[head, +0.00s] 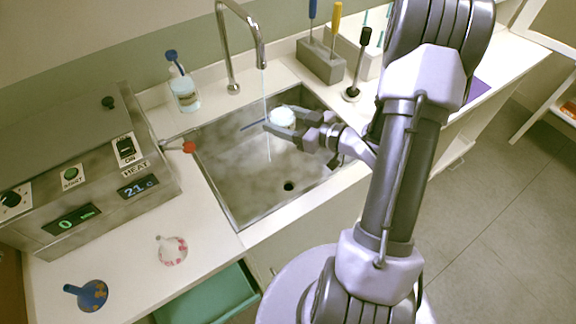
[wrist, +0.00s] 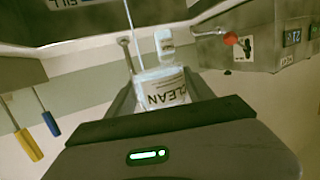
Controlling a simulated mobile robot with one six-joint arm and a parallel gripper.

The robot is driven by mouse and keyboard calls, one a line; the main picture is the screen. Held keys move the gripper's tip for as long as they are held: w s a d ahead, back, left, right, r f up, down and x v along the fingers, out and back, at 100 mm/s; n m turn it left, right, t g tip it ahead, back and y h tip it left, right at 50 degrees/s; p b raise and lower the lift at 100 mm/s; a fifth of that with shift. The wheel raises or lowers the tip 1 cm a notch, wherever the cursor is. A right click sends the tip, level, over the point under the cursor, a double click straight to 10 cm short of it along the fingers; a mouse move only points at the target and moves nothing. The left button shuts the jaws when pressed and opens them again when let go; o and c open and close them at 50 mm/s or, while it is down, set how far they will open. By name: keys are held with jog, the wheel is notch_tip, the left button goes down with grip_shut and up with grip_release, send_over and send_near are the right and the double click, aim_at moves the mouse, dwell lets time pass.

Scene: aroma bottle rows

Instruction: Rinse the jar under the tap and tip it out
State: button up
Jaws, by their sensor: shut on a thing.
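My gripper (head: 268,127) is over the sink (head: 220,170), its fingers closed around a whitish jar (head: 283,117). In the wrist view the jar (wrist: 168,90), labelled CLEAN, sits between the fingers. The tap (head: 262,55) is running. Its thin water stream (head: 264,90) falls just left of the jar; whether it touches the jar is unclear. The jar's mouth and contents are hidden.
A soap bottle (head: 185,95) stands behind the sink. A heater box (head: 90,170) with a red-knobbed lever (head: 188,147) is on the left. A tool block (head: 320,62) stands at the right. Two small vessels, one pinkish (head: 172,250), one blue (head: 92,295), occupy the front counter.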

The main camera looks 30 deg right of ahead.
jog(key=s+a+f, duration=0.2)
jog(key=a+f, duration=0.2)
jog(key=a, duration=0.6)
jog(key=shift+s+f, duration=0.15)
jog(key=shift+f, duration=0.05)
jog(key=shift+d+f+m+b, duration=0.2)
jog(key=shift+m+b, duration=0.2)
jog(key=shift+b, duration=0.4)
jog(key=shift+w+d+f+m+g+y+b, duration=0.2)
jog(key=shift+w+m+g+y+b, duration=0.15)
jog(key=shift+b, duration=1.5)
jog(key=d+m, duration=0.1)
jog(key=w+f+m+p, duration=0.1)
jog(key=d+f+m+g+y, duration=0.1)
jog(key=m, duration=0.1)
jog(key=shift+w+d+f, duration=0.15)
jog(key=shift+w+d, duration=0.15)
jog(key=shift+d, duration=0.05)
jog(key=shift+p, duration=0.3)
